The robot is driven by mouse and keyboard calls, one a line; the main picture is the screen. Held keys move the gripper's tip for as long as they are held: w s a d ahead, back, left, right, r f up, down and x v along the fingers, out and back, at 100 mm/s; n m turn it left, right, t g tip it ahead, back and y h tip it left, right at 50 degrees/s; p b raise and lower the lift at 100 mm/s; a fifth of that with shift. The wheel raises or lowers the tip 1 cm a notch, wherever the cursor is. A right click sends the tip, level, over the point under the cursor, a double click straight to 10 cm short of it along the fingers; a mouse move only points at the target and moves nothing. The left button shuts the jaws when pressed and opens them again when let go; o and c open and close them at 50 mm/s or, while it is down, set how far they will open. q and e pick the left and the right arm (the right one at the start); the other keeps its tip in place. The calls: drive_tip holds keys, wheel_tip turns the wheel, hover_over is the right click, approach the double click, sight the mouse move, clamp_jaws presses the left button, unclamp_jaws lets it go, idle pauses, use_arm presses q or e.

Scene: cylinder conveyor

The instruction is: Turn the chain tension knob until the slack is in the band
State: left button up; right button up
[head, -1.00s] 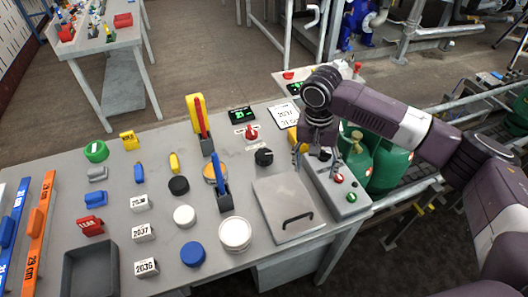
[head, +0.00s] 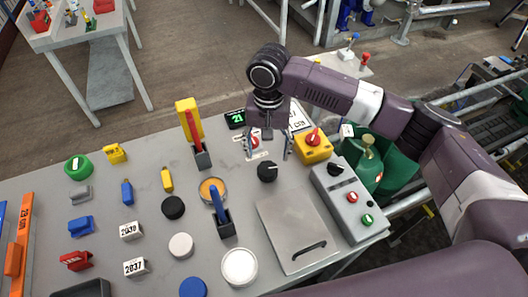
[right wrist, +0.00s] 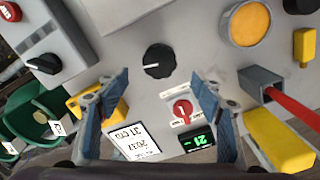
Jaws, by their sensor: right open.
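My right gripper (head: 268,152) is open and empty, pointing down over the back of the grey table (head: 130,205). A black knob (head: 267,172) with a white pointer mark lies just in front of it. In the right wrist view this knob (right wrist: 158,61) shows beyond and between the open fingers (right wrist: 160,82). A red knob (right wrist: 182,109) on a white labelled plate sits nearer, by the right finger. A small display (right wrist: 197,142) beside it reads 21 in green. No readable label tells which knob sets chain tension. The left gripper is out of view.
A yellow box with a red knob (head: 313,138) and a grey control box (head: 341,192) stand right of the gripper. Red and blue levers (head: 219,205) stand to the left. A flat panel with a handle (head: 290,235) lies in front. Green cylinders (head: 369,168) stand beyond the right edge.

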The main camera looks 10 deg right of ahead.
sight(268, 168)
drive_tip(key=shift+w+f, duration=0.15)
drive_tip(key=shift+w, duration=0.05)
drive_tip(key=f, duration=0.2)
drive_tip(key=s+f, duration=0.1)
drive_tip(key=f, duration=0.1)
drive_tip(key=shift+p, duration=0.35)
drive_tip(key=shift+w+f, duration=0.2)
drive_tip(key=shift+f, duration=1.45)
drive_tip(key=c, duration=1.2)
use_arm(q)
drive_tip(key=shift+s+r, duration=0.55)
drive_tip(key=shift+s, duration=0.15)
use_arm(e)
drive_tip(key=shift+o, duration=0.2)
use_arm(q)
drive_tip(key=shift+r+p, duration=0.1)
drive_tip(key=shift+p, duration=0.2)
